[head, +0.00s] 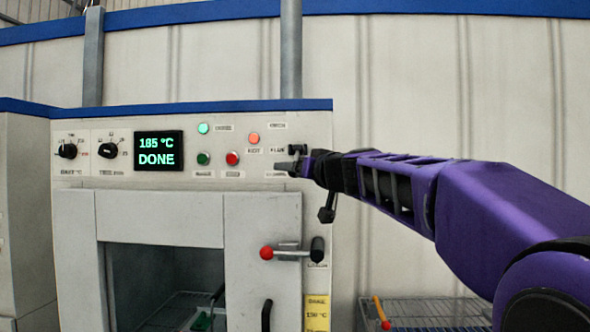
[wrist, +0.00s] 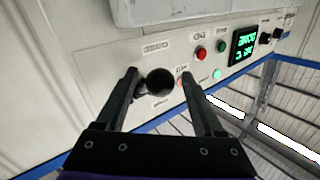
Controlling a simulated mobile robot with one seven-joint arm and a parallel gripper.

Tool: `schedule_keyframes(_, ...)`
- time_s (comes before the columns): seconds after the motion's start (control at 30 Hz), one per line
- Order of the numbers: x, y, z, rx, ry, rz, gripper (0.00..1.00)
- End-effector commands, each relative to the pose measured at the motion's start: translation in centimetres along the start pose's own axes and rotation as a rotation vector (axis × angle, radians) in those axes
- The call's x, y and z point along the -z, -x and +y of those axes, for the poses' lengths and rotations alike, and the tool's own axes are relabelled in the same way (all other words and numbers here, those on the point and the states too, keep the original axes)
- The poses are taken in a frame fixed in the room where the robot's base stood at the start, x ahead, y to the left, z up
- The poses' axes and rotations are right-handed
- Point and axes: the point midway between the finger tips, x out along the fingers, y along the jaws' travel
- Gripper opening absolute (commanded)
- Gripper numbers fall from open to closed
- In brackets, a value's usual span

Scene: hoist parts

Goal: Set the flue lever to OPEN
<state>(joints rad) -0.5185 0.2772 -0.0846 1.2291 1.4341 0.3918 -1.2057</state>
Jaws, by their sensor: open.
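The flue lever (wrist: 160,82) shows in the wrist view as a dark round knob with a short dark stem to its left. It stands out from the oven's control panel, between small labels too blurred to read there. My gripper (wrist: 159,72) is open, with one finger on each side of the knob. The knob looks nearer the left finger; I cannot tell whether they touch. In the head view my gripper (head: 296,162) is at the panel's right end, beside the FLUE label (head: 277,150). It largely hides the lever there, so its setting is unclear.
The display (head: 158,150) reads 185 °C DONE, with lamps and buttons to its right. Below, the oven door has a red-tipped latch handle (head: 290,252) under my gripper. A wire rack (head: 430,312) stands at lower right. The wall right of the oven is bare.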

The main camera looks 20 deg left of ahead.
Motion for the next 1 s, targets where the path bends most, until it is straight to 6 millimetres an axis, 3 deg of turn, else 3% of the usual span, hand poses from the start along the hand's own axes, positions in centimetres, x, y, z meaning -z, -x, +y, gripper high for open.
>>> schedule_keyframes(0.1, -0.01, 0.0, 0.0, 0.0, 0.0, 0.0, 0.68)
schedule_keyframes(0.4, 0.01, 0.01, -0.01, 0.0, 0.0, 0.0, 0.14)
schedule_keyframes(0.5, 0.02, 0.01, -0.01, 0.0, 0.0, 0.0, 0.0)
schedule_keyframes(1.0, 0.05, 0.02, -0.02, 0.0, 0.0, 0.001, 0.0)
